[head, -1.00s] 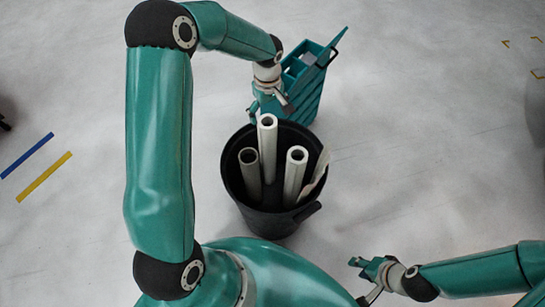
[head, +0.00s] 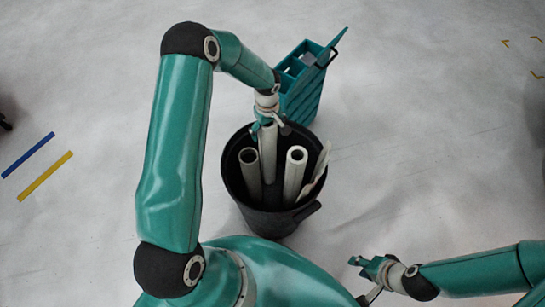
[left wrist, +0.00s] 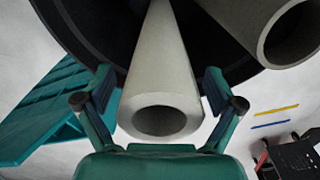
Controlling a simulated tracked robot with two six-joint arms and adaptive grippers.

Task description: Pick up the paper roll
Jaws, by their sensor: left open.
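Several white paper rolls stand in a black bin (head: 230,190). The tallest roll (head: 268,155) stands at the back of the bin, with one roll (head: 250,172) to its left and another (head: 294,172) to its right. My left gripper (head: 270,128) is at the top end of the tallest roll. In the left wrist view that roll (left wrist: 158,90) lies between the two open fingers (left wrist: 160,105), with a gap on each side, its hollow end facing the camera. My right gripper (head: 362,265) is at the lower right, away from the bin; its fingers look apart.
A teal crate (head: 303,90) with compartments stands right behind the bin. A flat pale piece (head: 320,165) leans at the bin's right inside edge. Blue (head: 28,155) and yellow (head: 45,177) strips lie on the floor at left.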

